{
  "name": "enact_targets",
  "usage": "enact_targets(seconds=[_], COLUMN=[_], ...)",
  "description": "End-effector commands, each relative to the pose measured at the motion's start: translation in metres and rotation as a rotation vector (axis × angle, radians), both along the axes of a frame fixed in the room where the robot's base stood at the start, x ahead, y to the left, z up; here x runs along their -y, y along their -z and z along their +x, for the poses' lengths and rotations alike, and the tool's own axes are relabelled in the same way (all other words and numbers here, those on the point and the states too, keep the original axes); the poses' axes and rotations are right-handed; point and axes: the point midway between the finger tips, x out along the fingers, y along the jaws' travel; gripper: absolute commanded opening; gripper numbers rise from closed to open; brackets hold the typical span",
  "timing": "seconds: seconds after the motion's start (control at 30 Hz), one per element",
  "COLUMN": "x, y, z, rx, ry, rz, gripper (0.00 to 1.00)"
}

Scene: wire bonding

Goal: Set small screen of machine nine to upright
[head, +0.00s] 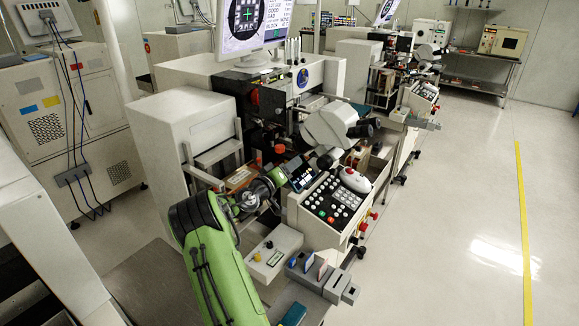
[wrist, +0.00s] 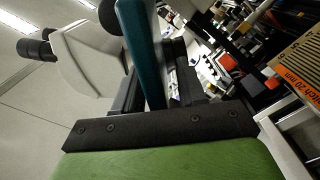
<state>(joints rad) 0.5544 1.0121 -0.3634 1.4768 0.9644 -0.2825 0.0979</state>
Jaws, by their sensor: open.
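The small screen (head: 301,173) is a dark panel with a lit display, leaning back above the keypad console of the near machine in the head view. My green arm reaches up from below, and my gripper (head: 279,178) is at the screen's left side. In the wrist view a teal slab (wrist: 140,45), which looks like the screen seen nearly edge-on, runs down between the dark fingers of my open gripper (wrist: 150,85). I cannot tell whether either finger touches it. The screen's lower mount is hidden.
A white microscope head (head: 328,128) with black eyepieces stands close behind the screen; it also shows in the wrist view (wrist: 88,62). The keypad console (head: 335,203) and a white mouse-like device (head: 355,180) are to the right. The right-hand floor is clear.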

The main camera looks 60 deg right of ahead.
Motion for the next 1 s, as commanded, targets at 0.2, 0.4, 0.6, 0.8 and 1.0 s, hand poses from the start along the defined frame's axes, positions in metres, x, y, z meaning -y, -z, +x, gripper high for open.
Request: enact_targets(seconds=[0.2,0.4,0.6,0.8,1.0], x=[-0.0004,-0.0006,-0.0007,-0.0008,-0.0017], y=[0.0005,0.0005,0.0006,0.0008,-0.0003], z=[0.0,0.0,0.0,-0.0008,-0.005], rx=[0.0,0.0,0.0,0.013,0.088], ry=[0.001,0.001,0.001,0.001,0.001], rz=[0.001,0.001,0.001,-0.001,-0.014], gripper=[0.27,0.0,0.0,0.0,0.0])
